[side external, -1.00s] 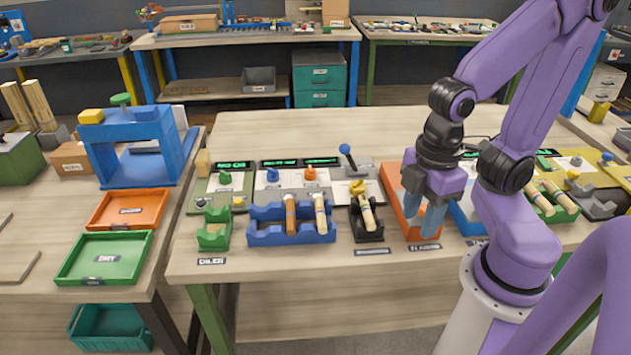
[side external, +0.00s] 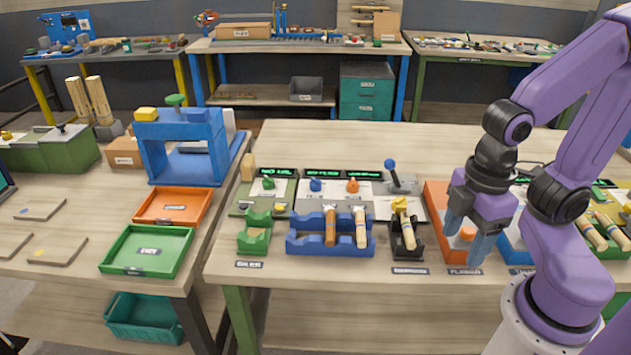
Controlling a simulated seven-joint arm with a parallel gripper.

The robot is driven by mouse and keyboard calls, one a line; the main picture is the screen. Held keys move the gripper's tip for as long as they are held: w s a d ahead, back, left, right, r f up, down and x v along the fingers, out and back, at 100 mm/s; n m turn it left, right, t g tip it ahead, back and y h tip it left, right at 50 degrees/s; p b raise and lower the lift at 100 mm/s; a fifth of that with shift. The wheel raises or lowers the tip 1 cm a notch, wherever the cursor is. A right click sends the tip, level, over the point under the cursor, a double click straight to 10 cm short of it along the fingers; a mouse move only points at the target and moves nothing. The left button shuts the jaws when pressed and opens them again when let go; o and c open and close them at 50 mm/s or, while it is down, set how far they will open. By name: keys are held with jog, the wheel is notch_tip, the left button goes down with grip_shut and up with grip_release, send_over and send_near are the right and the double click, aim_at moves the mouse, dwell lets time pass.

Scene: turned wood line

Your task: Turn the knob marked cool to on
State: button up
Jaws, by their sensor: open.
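My gripper (side external: 464,244) is at the right of the main bench, pointing down over an orange station (side external: 437,206). Its two grey-blue fingers are apart. A small orange knob (side external: 467,232) shows between them; I cannot tell whether they touch it. Other knobs stand to the left: a green knob (side external: 268,183), a blue knob (side external: 315,184), an orange knob (side external: 352,185) and a yellow knob (side external: 400,203). The labels are too small to read, so I cannot tell which knob is marked cool. My gripper and arm hide part of the stations at the right.
A blue-balled lever (side external: 390,166) stands behind the yellow knob. A blue rack (side external: 300,243) and a black holder (side external: 407,248) hold turned wood pieces. A green tray (side external: 112,262) and an orange tray (side external: 142,217) lie on the left bench. The main bench's back is clear.

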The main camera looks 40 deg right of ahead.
jog(key=w+a+r, duration=0.3)
jog(key=w+a, duration=0.2)
jog(key=w, duration=0.7)
send_over(316, 184)
notch_tip(316, 184, down, 3)
jog(key=f, duration=1.6)
jog(key=shift+w+d+f, duration=0.25)
jog(key=shift+w+f, duration=0.05)
jog(key=shift+w, duration=0.1)
jog(key=shift+c, duration=0.3)
jog(key=c, duration=1)
